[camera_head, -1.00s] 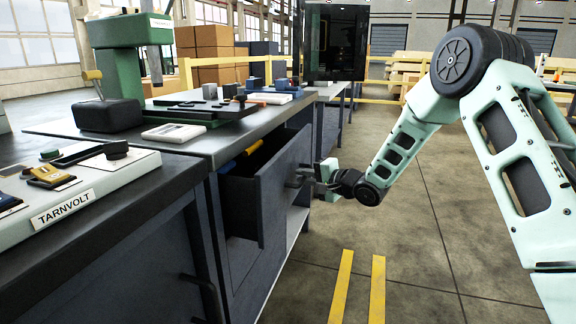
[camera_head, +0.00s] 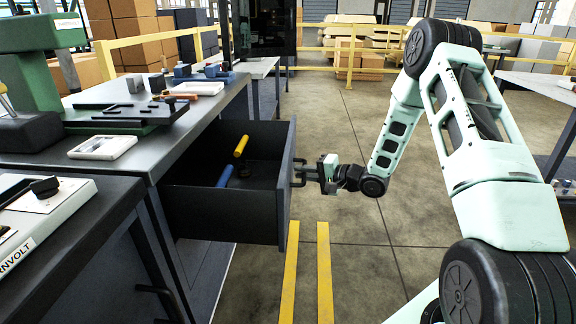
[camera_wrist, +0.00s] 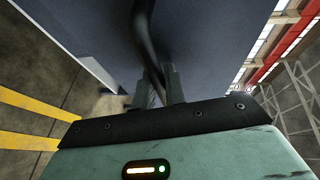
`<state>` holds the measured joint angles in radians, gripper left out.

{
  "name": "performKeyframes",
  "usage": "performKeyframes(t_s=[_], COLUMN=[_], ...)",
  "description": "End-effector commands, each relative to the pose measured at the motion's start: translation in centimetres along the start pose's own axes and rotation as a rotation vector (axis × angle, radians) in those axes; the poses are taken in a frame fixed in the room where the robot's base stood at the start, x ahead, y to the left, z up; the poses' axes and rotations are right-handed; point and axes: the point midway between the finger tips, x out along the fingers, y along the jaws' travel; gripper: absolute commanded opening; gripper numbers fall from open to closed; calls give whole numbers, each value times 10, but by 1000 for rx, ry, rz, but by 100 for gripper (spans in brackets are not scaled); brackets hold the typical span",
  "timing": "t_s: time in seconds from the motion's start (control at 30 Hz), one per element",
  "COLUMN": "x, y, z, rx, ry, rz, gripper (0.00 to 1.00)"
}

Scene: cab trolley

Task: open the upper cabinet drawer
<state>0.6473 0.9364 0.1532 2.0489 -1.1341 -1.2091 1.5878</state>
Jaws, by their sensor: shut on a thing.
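The upper cabinet drawer (camera_head: 230,190) stands far out from under the bench top. Inside lie a yellow-handled tool (camera_head: 241,146) and a blue-handled tool (camera_head: 225,176). The drawer's dark bar handle (camera_head: 299,172) is on its front face. My gripper (camera_head: 312,173) is at the handle, its fingers shut on it. In the wrist view the handle (camera_wrist: 143,35) runs down between the fingertips (camera_wrist: 160,85), close to the drawer front (camera_wrist: 210,50).
A lower handle (camera_head: 160,290) shows on the nearer cabinet. Floor with yellow stripes (camera_head: 290,270) is open below my arm. A yellow railing (camera_head: 350,45) stands behind.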

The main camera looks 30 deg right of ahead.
Motion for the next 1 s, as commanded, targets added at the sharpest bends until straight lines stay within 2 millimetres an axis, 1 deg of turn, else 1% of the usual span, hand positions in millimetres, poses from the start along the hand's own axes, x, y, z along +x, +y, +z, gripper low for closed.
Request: performKeyframes(t_s=[0.03, 0.1, 0.3, 0.5, 0.83, 0.87, 1.0], x=[-7, -13, -26, -29, -30, -30, -30], y=[-1, 1, 5, 7, 8, 8, 7], z=[-3, -6, -10, -12, -12, -12, -12], rx=[2, 2, 1, 1, 1, 1, 1], ry=[1, 1, 0, -1, 0, 0, 0], rz=[2, 2, 1, 2, 2, 2, 1], gripper=[0, 0, 0, 0, 0, 21, 21])
